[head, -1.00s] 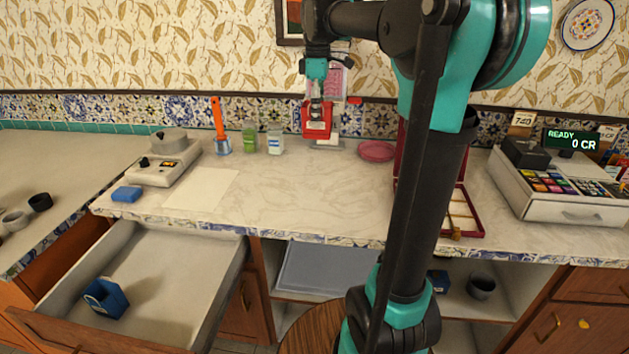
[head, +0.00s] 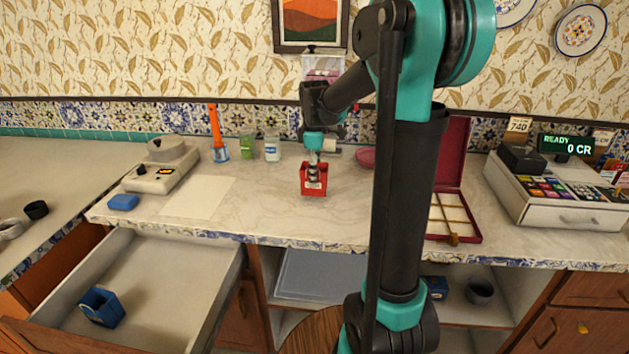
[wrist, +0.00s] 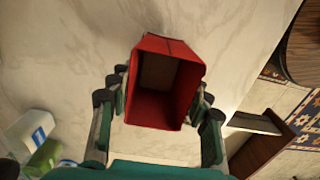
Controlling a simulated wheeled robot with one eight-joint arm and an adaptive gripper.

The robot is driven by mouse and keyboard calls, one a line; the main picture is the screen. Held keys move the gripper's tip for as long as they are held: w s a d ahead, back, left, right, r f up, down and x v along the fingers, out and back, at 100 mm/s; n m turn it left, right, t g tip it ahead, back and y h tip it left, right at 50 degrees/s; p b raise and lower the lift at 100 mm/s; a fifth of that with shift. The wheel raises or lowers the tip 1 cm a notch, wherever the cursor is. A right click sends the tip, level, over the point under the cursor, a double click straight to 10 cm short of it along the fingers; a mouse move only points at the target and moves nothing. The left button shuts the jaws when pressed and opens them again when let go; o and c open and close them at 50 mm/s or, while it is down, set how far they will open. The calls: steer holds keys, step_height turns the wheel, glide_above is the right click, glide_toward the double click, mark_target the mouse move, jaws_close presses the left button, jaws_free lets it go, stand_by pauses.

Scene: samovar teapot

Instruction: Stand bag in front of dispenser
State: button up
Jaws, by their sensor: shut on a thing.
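A small red open-topped bag (head: 313,186) with a white label on its front stands upright on the marble counter, near the middle. My gripper (head: 313,170) comes down on it from above and is shut on it. In the wrist view the red bag (wrist: 168,84) is seen from above, open and empty inside, between the two fingers of my gripper (wrist: 160,105). The dispenser (head: 322,68), a clear container with pink contents, is at the wall behind my arm; my arm hides its lower part.
A green-labelled jar (head: 247,146) and a white-labelled jar (head: 272,148) stand back left. A white sheet (head: 198,196) and a scale (head: 160,170) lie farther left. An open maroon box (head: 452,215) and a cash register (head: 560,190) stand right. An open drawer (head: 150,280) juts out below.

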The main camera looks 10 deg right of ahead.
steer(key=shift+f, duration=1.15)
steer(key=o, duration=1)
steer(key=shift+f, duration=0.1)
steer(key=shift+c, duration=0.2)
step_height(320, 180, up, 12)
